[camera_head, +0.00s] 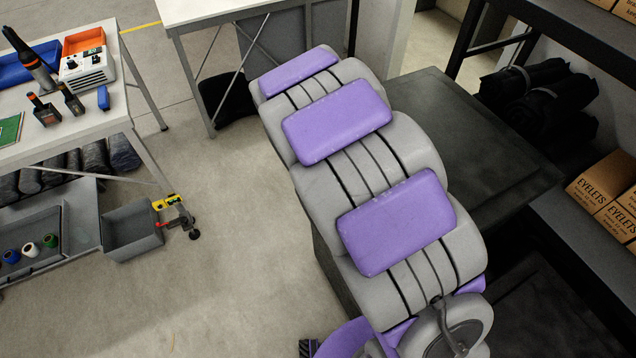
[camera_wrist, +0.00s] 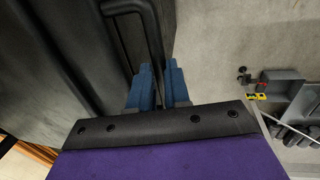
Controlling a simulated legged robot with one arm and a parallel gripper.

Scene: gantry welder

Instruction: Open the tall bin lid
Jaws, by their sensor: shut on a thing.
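The tall bin is dark grey, and its broad flat lid (camera_head: 480,155) shows behind my arm in the head view. The lid looks level there, but my arm covers its left part. In the wrist view the bin's dark surface (camera_wrist: 60,60) fills the left side. A black bar handle (camera_wrist: 152,35) runs along its edge. My gripper (camera_wrist: 158,75) has blue fingers, shut on the handle with the bar between them. The fingertips are hidden behind my arm in the head view.
A shelf rack with black rolls (camera_head: 535,95) and eyelet boxes (camera_head: 605,195) stands close on the right. A white table (camera_head: 215,10) is at the back. A workbench with tools (camera_head: 70,110) and a grey open box (camera_head: 130,230) are left. The floor between is clear.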

